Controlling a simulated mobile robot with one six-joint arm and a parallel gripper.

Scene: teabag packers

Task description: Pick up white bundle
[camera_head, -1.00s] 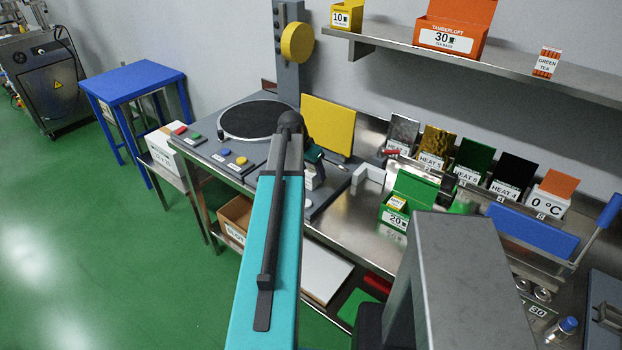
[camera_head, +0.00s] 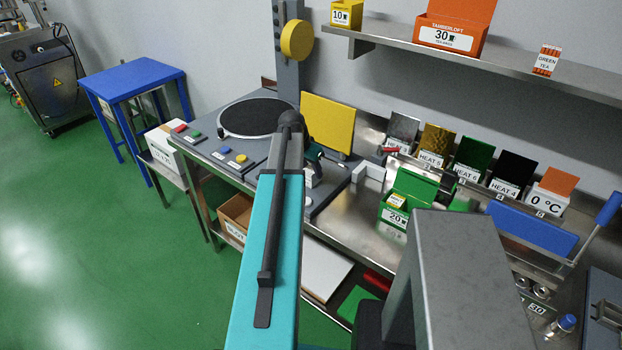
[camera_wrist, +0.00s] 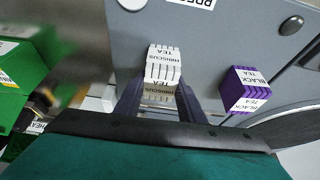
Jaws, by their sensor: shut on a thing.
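The white bundle (camera_wrist: 163,65), printed "HIBISCUS TEA", stands at the tips of my gripper (camera_wrist: 158,92) in the wrist view. The two dark fingers run up to its lower part, one on each side, and are shut on it. A shaded lower portion with the same print shows between the fingers. The bundle is at or just above the grey machine plate; I cannot tell if it touches. In the head view my gripper (camera_head: 315,158) is small and partly hidden behind my own arm.
A purple "BLACK TEA" bundle (camera_wrist: 243,90) stands to the right on the grey plate. A green box (camera_head: 396,210) is right of my gripper. A yellow panel (camera_head: 328,124) stands behind it. A round black plate (camera_head: 257,117) lies left. Bare steel counter (camera_head: 345,220) lies between.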

